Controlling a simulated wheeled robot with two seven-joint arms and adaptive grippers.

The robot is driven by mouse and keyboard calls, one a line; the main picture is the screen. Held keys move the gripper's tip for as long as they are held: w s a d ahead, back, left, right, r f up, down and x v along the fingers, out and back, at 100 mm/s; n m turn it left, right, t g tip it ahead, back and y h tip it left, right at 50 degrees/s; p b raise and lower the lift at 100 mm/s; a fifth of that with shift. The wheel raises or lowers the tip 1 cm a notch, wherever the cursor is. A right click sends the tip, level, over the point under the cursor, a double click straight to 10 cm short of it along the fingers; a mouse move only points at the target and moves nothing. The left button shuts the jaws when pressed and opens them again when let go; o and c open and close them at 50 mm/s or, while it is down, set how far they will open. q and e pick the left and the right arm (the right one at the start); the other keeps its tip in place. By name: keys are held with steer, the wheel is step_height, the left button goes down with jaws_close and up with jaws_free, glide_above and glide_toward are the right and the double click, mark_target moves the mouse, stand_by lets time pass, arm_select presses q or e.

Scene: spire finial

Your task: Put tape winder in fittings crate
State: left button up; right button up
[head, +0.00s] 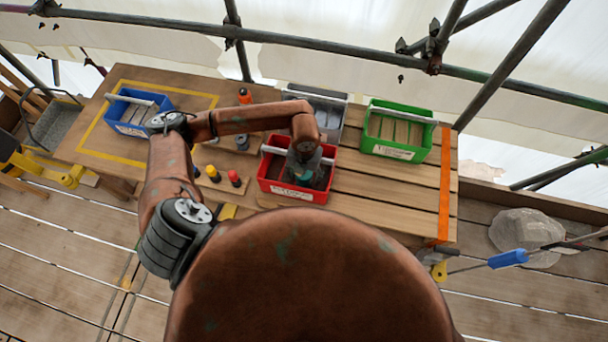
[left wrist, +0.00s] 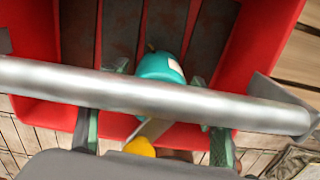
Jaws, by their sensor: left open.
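A teal object (left wrist: 162,66), which looks like the tape winder, is inside the red crate (left wrist: 25,55), low between its walls. A grey strip and a yellow piece (left wrist: 140,147) show in line with it; I cannot tell whether they belong to it. In the head view, the red crate (head: 292,196) stands at the table's front, with a white label too small to read. My left gripper (head: 301,172) is open over the crate, its fingers on either side of the teal object. The crate's metal handle bar (left wrist: 215,107) crosses the view. My right gripper is not seen.
A blue crate (head: 133,113) stands at the left, a grey crate (head: 327,103) behind, and a green crate (head: 399,133) at the right. Small orange, yellow and red-topped items stand left of the red crate. The table's right end (head: 395,184) is clear.

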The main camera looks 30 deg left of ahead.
arm_select(q)
steer(key=shift+r, duration=0.15)
step_height(320, 180, up, 12)
steer(key=shift+b, duration=0.55)
steer(key=shift+r, duration=0.1)
